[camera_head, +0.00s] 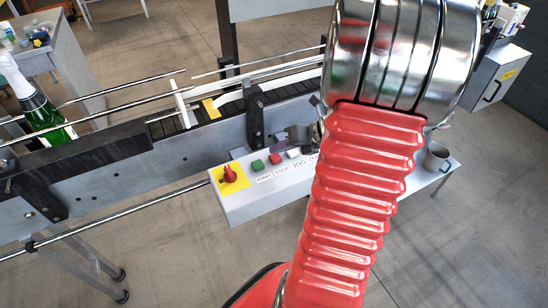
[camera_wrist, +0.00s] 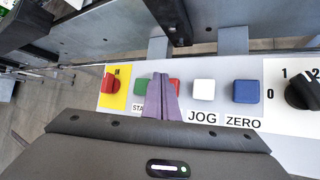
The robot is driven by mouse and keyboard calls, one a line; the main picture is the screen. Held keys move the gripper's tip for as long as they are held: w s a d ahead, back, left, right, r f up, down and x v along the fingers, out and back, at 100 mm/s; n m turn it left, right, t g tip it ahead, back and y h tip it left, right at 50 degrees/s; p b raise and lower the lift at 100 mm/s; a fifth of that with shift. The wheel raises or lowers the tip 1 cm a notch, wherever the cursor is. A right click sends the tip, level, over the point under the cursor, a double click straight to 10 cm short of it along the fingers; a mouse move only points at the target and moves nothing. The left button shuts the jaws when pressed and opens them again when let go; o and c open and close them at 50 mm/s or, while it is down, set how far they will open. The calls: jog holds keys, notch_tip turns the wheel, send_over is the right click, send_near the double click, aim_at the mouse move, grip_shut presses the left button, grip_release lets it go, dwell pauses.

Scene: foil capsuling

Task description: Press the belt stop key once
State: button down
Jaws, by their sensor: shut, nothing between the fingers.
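The red stop key (camera_head: 276,158) sits on the sloped control panel (camera_head: 240,207), between the green start key (camera_head: 257,165) and the white jog key (camera_head: 293,153). In the wrist view my gripper (camera_wrist: 160,82) is shut and empty, its purple fingers together. Their tips overlap the gap between the green key (camera_wrist: 140,87) and the red key (camera_wrist: 175,86), covering part of the red key and its label. Whether the tips touch the panel, I cannot tell. In the head view my red arm hides the right part of the panel.
A red knob on a yellow plate (camera_head: 229,181) is at the panel's left end. The blue zero key (camera_wrist: 247,91) and a black dial (camera_wrist: 304,90) lie to the right. The conveyor with rails runs behind, carrying a green bottle (camera_head: 42,115) at left.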

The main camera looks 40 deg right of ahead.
aim_at(279, 159)
jog(key=shift+s+f, duration=0.1)
jog(key=shift+f, duration=0.8)
dwell(1.1)
jog(key=shift+r, duration=0.95)
jog(key=shift+r, duration=0.1)
jog(key=shift+r, duration=2.4)
